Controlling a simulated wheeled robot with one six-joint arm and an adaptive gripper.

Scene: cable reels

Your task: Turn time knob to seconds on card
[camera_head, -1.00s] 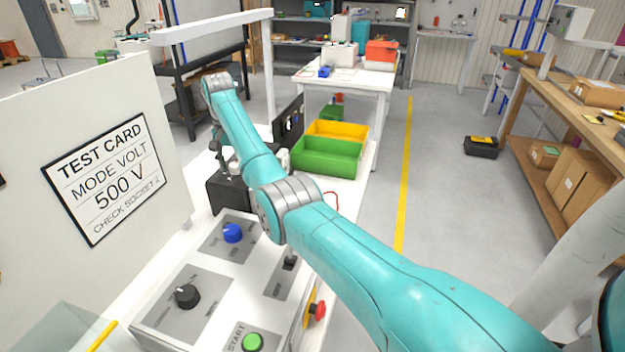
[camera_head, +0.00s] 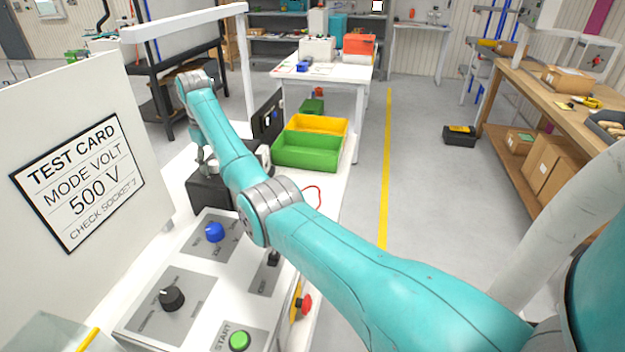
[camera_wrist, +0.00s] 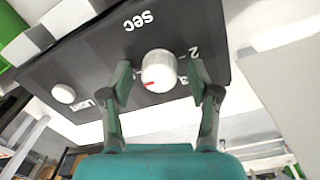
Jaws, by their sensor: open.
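In the wrist view a round white knob (camera_wrist: 159,71) with a red mark sits on a dark panel (camera_wrist: 90,62) lettered "sec", upside down in this picture. The red mark points to the picture's left. A "2" is printed right of the knob; other numbers are partly hidden by my finger. My gripper (camera_wrist: 162,80) is open, with one finger on each side of the knob; contact cannot be told. In the head view the test card (camera_head: 78,180) reads "MODE VOLT", "500 V" and "CHECK SOCKET", its last digit unclear. The dark box (camera_head: 207,190) stands under my arm's far end.
A smaller white knob (camera_wrist: 64,93) is on the same panel. A console with a blue knob (camera_head: 214,232), a black knob (camera_head: 171,298) and a green start button (camera_head: 239,340) stands nearer. Green (camera_head: 305,152) and yellow bins lie beyond the box.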

